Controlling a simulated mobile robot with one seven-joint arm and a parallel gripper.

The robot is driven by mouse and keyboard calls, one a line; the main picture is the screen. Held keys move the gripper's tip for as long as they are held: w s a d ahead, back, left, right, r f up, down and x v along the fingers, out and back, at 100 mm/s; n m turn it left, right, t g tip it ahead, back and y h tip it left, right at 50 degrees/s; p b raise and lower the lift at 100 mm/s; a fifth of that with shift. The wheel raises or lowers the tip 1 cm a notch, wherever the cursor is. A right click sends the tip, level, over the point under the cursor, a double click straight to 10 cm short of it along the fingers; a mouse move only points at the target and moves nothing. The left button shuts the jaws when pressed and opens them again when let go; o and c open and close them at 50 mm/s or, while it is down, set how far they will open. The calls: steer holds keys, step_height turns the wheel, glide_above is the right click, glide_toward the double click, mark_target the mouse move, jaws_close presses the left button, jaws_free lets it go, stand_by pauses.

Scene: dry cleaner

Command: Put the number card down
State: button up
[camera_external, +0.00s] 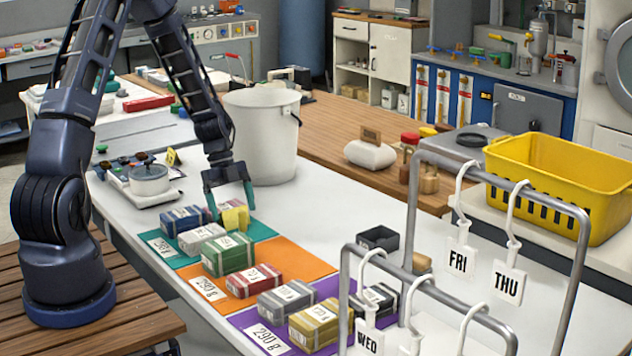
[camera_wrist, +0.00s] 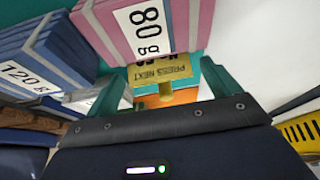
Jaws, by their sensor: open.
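A yellow card (camera_wrist: 160,73) with printed text, partly readable as "PRESS NEXT", shows upside down in the wrist view between my fingers. In the external view a yellow piece (camera_external: 235,218) by my fingertips, at the teal mat, looks like the same card. My gripper (camera_external: 230,202) points down at the teal mat (camera_external: 262,231). It is open, and its green fingers also show in the wrist view (camera_wrist: 165,88), apart on both sides of the card. I cannot tell whether the card touches the mat.
A pink "80 g" pack (camera_wrist: 145,30) and blue packs (camera_wrist: 45,50) crowd my gripper. Wrapped packs stand on the teal, orange (camera_external: 292,261) and purple mats. A white bucket (camera_external: 262,135) stands behind, and metal racks with day tags (camera_external: 508,283) stand at right.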

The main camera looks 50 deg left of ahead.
steer(key=v, duration=1)
steer(key=s+d+r+n+y, duration=0.2)
steer(key=s+d+r+n, duration=0.15)
steer(key=d+r, duration=0.55)
steer(key=s+d+r+n+t+y, duration=0.1)
steer(key=s+d+r+n+t, duration=0.1)
steer(key=s+d+r+n, duration=0.4)
steer(key=s+d+r+n+t+y, duration=0.1)
steer(key=s+d+r+n, duration=0.5)
steer(key=s+r, duration=0.6)
steer(key=s+n+t, duration=0.1)
steer(key=s+n, duration=0.1)
steer(key=s, duration=0.2)
steer(key=shift+r+y, duration=0.2)
steer(key=shift+y, duration=0.1)
steer(key=shift+s+d+n+t, duration=0.1)
steer(key=shift+s+n+t, duration=0.15)
steer(key=shift+s+t, duration=0.05)
steer(key=shift+c, duration=1.1)
